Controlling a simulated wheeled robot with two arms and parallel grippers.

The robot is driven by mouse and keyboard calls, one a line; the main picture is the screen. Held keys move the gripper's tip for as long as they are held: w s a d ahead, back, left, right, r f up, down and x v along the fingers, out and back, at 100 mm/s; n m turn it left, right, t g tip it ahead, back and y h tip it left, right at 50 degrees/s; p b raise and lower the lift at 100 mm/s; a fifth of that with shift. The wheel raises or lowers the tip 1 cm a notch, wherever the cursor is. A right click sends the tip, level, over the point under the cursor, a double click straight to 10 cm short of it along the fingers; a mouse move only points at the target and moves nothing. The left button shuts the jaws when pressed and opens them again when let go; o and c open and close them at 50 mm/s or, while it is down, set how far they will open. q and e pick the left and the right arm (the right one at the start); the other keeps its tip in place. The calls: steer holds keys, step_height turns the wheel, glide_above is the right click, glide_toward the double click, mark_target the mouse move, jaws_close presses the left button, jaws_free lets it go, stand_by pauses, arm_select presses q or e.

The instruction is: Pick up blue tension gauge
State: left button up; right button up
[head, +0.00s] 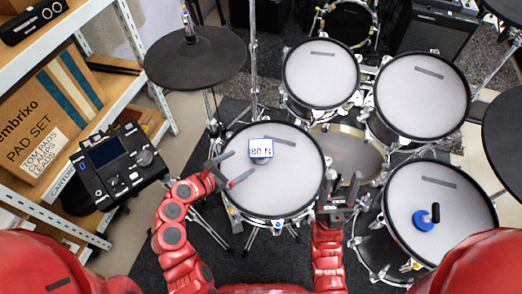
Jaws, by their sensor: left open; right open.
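A blue disc with a black upright handle (424,219) sits on the front-right mesh pad (405,190). I cannot tell for sure which is the tension gauge. My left gripper (243,165) is open and empty over the left part of the front-left pad, just left of the 80 N gauge. My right gripper (343,180) is open and empty between the two front pads, left of the blue disc.
Two more mesh pads (320,75) (422,100) stand behind. Black cymbal pads (195,56) hang at the left and right edges. A drum module (120,160) stands left of my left arm. A shelf with a cardboard box (45,125) is at far left. Stands and rims crowd the gaps.

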mark_target(258, 160)
arm_select(q)
steer(key=x, duration=0.4)
steer(key=shift+d+f, duration=0.1)
steer(key=shift+d, duration=0.05)
steer(key=w+d+f, duration=0.1)
steer(key=w+d+f+b, duration=0.1)
steer(key=d+f, duration=0.1)
steer(key=shift+w+d, duration=0.1)
steer(key=shift+w, duration=0.1)
steer(key=shift+w+d+f, duration=0.2)
steer(key=shift+w+d, duration=0.05)
steer(key=shift+w, duration=0.05)
jaws_close()
